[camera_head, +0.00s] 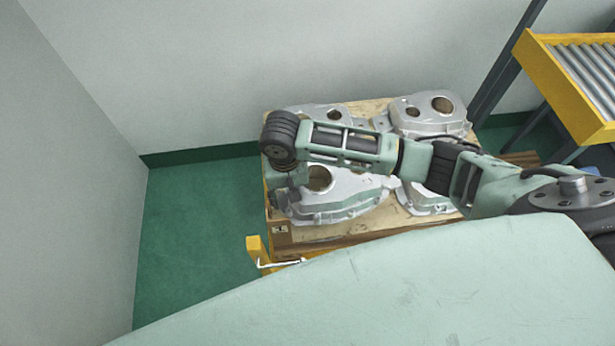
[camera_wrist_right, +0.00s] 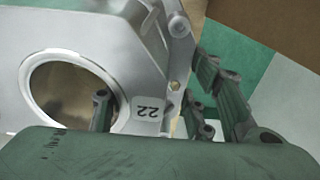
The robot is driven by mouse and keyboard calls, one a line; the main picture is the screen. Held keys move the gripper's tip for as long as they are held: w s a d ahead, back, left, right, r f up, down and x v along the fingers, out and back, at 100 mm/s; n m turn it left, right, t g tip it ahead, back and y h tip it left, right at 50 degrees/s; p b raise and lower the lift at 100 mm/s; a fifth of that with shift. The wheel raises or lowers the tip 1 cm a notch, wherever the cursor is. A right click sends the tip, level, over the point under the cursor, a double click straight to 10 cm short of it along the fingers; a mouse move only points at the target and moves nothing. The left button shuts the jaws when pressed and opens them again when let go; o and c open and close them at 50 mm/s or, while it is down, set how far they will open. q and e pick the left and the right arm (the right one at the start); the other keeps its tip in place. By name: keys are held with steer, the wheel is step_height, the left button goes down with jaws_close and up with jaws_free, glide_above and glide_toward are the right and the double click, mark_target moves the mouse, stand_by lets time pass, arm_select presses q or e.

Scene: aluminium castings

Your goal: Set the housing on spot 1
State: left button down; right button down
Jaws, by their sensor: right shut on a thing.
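My right gripper (camera_wrist_right: 148,110) is shut on a silver aluminium housing (camera_wrist_right: 120,50). One finger reaches into its round bore and the others lie outside its edge, beside a label reading 22. In the head view this appears to be the front-left housing (camera_head: 345,193), under my right arm. No marking for spot 1 can be made out. My left gripper is not in view.
A wooden pallet (camera_head: 300,240) bears more housings: back left (camera_head: 310,113), back right (camera_head: 430,119) and front right (camera_head: 427,203), partly behind my arm. A yellow-framed roller conveyor (camera_head: 562,90) stands at the right. Walls close in behind and left; green floor (camera_head: 200,215) left of the pallet is clear.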

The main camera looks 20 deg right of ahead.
steer(key=shift+w+a+f, duration=0.2)
steer(key=shift+w+a, duration=0.1)
steer(key=shift+a, duration=0.2)
steer(key=shift+f, duration=2.05)
steer(key=shift+s+f, duration=0.15)
steer(key=shift+f, duration=0.4)
steer(key=c, duration=1.3)
jaws_free()
steer(key=shift+s+f, duration=0.15)
steer(key=o, duration=0.5)
steer(key=shift+f, duration=0.1)
steer(key=shift+c, duration=0.2)
steer(key=shift+r, duration=0.2)
